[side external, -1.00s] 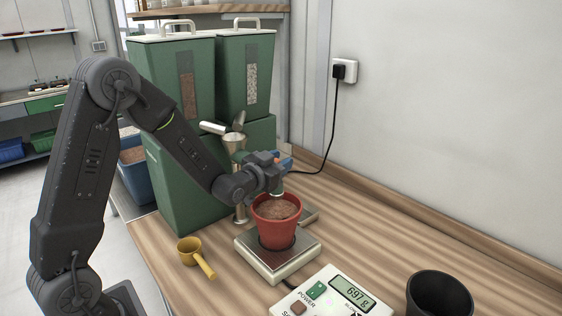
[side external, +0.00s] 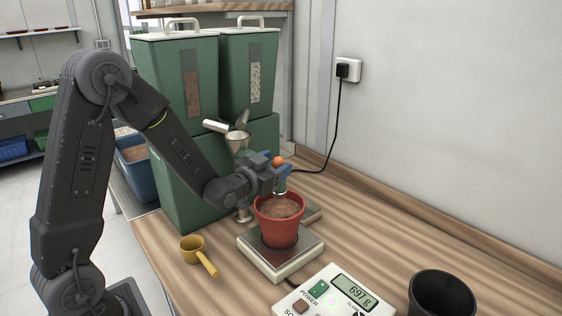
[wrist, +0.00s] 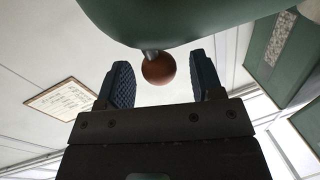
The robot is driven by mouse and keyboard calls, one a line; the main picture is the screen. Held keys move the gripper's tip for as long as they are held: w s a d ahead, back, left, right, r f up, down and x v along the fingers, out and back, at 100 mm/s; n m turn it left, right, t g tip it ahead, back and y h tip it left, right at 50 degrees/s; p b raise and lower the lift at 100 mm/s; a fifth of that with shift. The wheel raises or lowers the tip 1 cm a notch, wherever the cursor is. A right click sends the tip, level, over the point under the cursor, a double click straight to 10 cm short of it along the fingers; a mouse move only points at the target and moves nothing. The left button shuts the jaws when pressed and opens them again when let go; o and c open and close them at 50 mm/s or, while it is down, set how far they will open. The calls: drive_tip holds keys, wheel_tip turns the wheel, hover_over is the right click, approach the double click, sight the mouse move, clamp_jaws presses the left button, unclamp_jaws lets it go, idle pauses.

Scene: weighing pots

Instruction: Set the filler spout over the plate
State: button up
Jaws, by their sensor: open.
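The pot is full of brown soil and stands on the scale's metal plate (side external: 305,257). An orange knob (side external: 277,161) shows just above my gripper (side external: 281,174). In the wrist view the knob (wrist: 159,68) sits on a short metal stem under a green curved body. My gripper (wrist: 161,85) is open, with its blue fingers either side of the knob and gaps to both. My gripper partly hides the spout in the side view.
The scale's display (side external: 353,292) reads 697 g. A yellow scoop (side external: 193,248) lies left of the scale, and an empty black pot (side external: 440,295) stands at the front right.

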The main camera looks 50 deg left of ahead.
drive_tip(key=shift+s+d, duration=0.25)
drive_tip(key=shift+s, duration=0.9)
drive_tip(key=shift+s+d, duration=0.2)
drive_tip(key=shift+s, duration=0.95)
drive_tip(key=shift+r, duration=0.1)
